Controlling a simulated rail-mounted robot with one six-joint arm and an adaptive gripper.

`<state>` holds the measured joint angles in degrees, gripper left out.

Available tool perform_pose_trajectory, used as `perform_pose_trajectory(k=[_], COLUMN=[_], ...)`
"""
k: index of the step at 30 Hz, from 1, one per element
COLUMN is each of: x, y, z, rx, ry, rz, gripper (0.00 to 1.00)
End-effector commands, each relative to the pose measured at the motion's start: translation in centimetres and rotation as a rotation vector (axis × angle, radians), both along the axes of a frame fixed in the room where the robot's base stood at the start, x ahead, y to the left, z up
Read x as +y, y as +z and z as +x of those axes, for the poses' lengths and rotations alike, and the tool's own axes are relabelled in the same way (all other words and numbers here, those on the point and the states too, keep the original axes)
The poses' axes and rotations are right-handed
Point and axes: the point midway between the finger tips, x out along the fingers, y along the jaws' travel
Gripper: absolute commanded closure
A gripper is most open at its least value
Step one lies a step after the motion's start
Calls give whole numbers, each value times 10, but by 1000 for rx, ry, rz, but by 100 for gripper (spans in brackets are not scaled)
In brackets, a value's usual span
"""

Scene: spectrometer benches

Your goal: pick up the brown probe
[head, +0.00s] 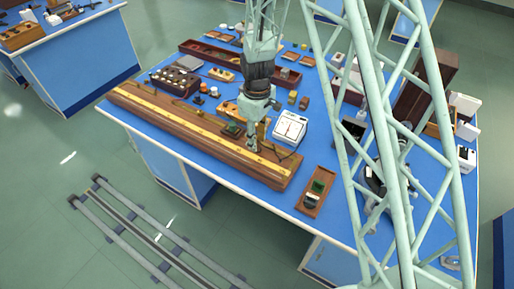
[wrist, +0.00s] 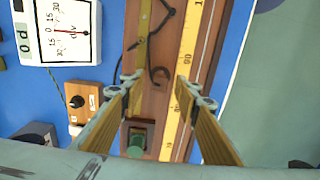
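A small brown curved piece (wrist: 160,75), which looks like the brown probe, lies on the long wooden bench rail (wrist: 210,30) in the wrist view. A thin dark jointed or bent piece (wrist: 163,18) lies just beyond it; I cannot tell whether the two are joined. My gripper (wrist: 160,84) is open, its two fingers apart, with the curved piece showing between the fingertips and nothing held. In the head view my gripper (head: 253,148) is low over the wooden rail (head: 276,170), near its right half. The probe cannot be made out there.
A white dial meter (head: 290,128) stands close beside my gripper. A dark block with a green top (wrist: 137,145) sits on the rail near the fingers. A small wooden tray (head: 308,204) lies at the right front. Boxes and instruments crowd the back of the blue bench.

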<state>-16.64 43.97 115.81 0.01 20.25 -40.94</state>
Motion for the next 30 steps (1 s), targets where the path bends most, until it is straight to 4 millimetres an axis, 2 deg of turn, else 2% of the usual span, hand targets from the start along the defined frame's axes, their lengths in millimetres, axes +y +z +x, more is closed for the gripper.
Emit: perform_pose_trajectory(k=[4, 10, 28, 30], x=[0, 0, 0, 0], y=[-14, -24, -25, -25], z=[0, 0, 0, 0], rx=[1, 0, 0, 0], ry=[0, 0, 0, 0], rz=[0, 0, 0, 0], gripper=[70, 70, 70, 75])
